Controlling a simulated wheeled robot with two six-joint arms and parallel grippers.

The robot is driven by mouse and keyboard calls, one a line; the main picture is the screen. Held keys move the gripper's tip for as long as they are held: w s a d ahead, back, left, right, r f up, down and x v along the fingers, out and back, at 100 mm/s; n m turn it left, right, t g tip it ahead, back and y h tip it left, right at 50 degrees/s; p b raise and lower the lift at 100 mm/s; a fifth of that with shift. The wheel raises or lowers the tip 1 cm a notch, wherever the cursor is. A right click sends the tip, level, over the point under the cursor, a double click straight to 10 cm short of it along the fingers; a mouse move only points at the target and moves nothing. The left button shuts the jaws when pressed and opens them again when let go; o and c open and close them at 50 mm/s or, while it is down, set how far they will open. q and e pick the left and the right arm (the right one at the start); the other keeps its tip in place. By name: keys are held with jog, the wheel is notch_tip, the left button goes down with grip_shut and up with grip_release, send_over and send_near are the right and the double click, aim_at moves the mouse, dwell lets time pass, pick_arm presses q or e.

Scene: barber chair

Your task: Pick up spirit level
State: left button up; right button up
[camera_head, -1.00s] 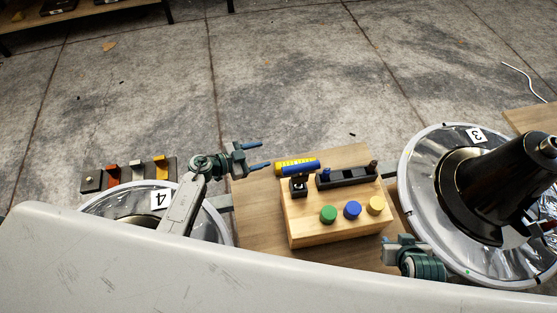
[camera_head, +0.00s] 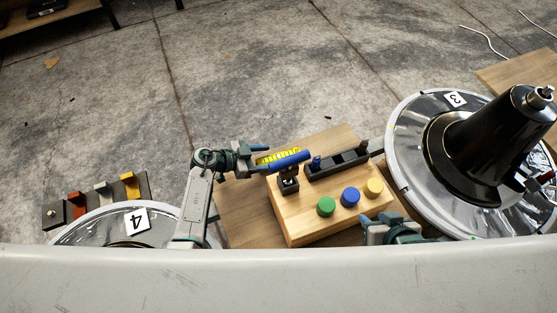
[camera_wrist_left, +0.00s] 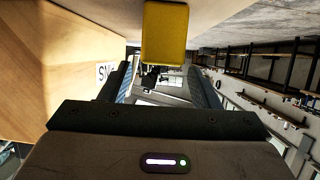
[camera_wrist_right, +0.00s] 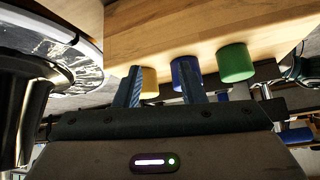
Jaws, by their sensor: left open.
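My right gripper (camera_head: 376,222) is low at the block's right front corner. In the right wrist view its fingers (camera_wrist_right: 162,86) are apart with nothing held.
The wooden block (camera_head: 300,228) carries green (camera_head: 326,206), blue (camera_head: 350,197) and yellow (camera_head: 374,188) knobs and a long black holder (camera_head: 338,164). Round chair base 3 (camera_head: 405,115) stands right, base 4 (camera_head: 75,234) left. A small rack (camera_head: 95,200) lies far left.

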pick_arm(q)
jog(key=shift+x, duration=1.5)
jog(key=c, duration=1.2)
